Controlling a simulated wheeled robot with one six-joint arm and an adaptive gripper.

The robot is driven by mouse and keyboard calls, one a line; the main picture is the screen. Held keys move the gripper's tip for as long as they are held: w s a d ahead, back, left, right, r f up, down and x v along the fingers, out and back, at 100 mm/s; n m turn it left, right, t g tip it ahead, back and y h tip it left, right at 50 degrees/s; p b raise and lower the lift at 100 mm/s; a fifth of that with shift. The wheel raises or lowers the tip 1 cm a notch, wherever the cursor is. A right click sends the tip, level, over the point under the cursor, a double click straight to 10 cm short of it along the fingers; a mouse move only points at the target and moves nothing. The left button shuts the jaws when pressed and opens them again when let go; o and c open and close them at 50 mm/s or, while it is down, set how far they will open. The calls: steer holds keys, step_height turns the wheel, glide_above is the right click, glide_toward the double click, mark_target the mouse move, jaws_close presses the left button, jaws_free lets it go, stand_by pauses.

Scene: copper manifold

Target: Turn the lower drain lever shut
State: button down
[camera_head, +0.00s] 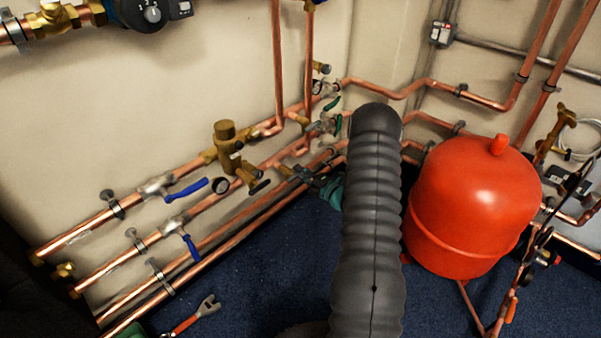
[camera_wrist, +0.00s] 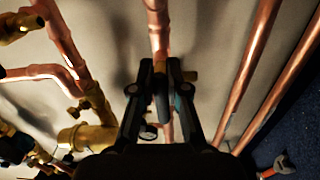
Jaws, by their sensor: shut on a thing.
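My gripper (camera_wrist: 160,82) is in the middle of the wrist view. Its two black fingers are closed around a small dark lever (camera_wrist: 161,98) in front of a copper pipe with a brass fitting (camera_wrist: 160,64). The lever's exact angle is hard to tell because the fingers hide its sides. In the head view, the black jaws of my gripper (camera_head: 303,173) show beside the lower pipes, left of my grey arm. The held lever is too small and covered to make out there.
A brass valve body (camera_head: 228,148) and a round gauge (camera_head: 220,185) sit left of my gripper. Blue levers (camera_head: 186,190) (camera_head: 190,247) are further left. A red tank (camera_head: 475,205) stands right of my arm. A wrench (camera_head: 198,315) lies on the blue floor.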

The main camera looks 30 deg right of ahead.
steer(key=shift+f, duration=0.1)
steer(key=c, duration=1.2)
jaws_free()
steer(key=v, duration=1.2)
